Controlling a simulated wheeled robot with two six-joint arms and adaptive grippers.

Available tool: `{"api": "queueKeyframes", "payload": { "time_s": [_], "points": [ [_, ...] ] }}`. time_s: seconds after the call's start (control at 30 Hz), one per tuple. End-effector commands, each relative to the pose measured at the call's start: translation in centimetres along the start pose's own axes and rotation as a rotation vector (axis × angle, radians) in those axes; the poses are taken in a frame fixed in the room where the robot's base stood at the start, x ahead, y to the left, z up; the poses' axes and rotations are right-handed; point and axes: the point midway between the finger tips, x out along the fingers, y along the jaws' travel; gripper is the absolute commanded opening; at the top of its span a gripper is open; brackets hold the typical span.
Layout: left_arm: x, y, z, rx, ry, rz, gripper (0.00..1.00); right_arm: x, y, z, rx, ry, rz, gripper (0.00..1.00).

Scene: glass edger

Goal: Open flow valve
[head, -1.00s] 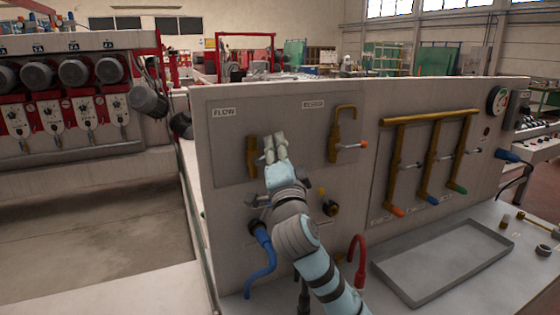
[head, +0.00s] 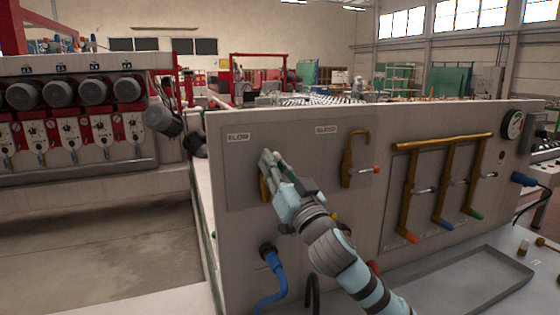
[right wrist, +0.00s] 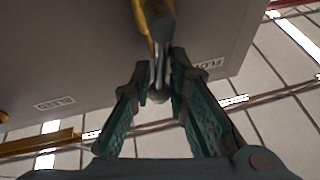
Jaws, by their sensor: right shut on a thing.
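The flow valve (head: 264,190) is a brass fitting on the grey panel, below a label that reads FLOW (head: 237,137). My right gripper (head: 269,160) is at this valve and hides most of it. In the right wrist view the valve's brass body (right wrist: 153,16) enters from the top. There the fingertips of my right gripper (right wrist: 160,72) are closed on both sides of the valve's grey metal lever (right wrist: 158,82). The lever's far end is partly hidden. My left gripper is not in view.
A second brass valve (head: 349,160) with an orange-tipped lever is to the right. Farther right is brass piping (head: 442,143) with several coloured levers. A blue hose (head: 271,284) hangs below the gripper. A grey tray (head: 490,262) lies on the bench at right.

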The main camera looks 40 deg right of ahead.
Motion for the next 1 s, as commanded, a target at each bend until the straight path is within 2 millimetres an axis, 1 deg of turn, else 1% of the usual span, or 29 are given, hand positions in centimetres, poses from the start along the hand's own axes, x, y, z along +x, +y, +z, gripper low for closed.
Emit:
{"api": "queueKeyframes", "payload": {
  "time_s": [0.03, 0.1, 0.33, 0.87, 0.9, 1.0],
  "points": [
    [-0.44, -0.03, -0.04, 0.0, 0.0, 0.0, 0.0, 0.08, -0.16, -0.1, -0.022, -0.009, -0.01, 0.0],
    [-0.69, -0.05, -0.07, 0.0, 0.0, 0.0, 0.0, 0.08, -0.34, -0.07, -0.057, -0.016, -0.024, 0.0],
    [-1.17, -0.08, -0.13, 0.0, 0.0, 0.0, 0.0, 0.04, -0.73, 0.05, -0.129, -0.03, -0.053, 0.0],
    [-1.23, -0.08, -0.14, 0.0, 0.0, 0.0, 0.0, 0.0, -0.84, 0.13, -0.15, -0.034, -0.062, 0.0],
    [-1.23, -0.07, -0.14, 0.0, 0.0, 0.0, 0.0, 0.0, -0.84, 0.13, -0.15, -0.034, -0.062, 0.22],
    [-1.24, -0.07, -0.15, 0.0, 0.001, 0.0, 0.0, 0.01, -0.83, 0.12, -0.15, -0.033, -0.062, 0.35]
  ]
}}
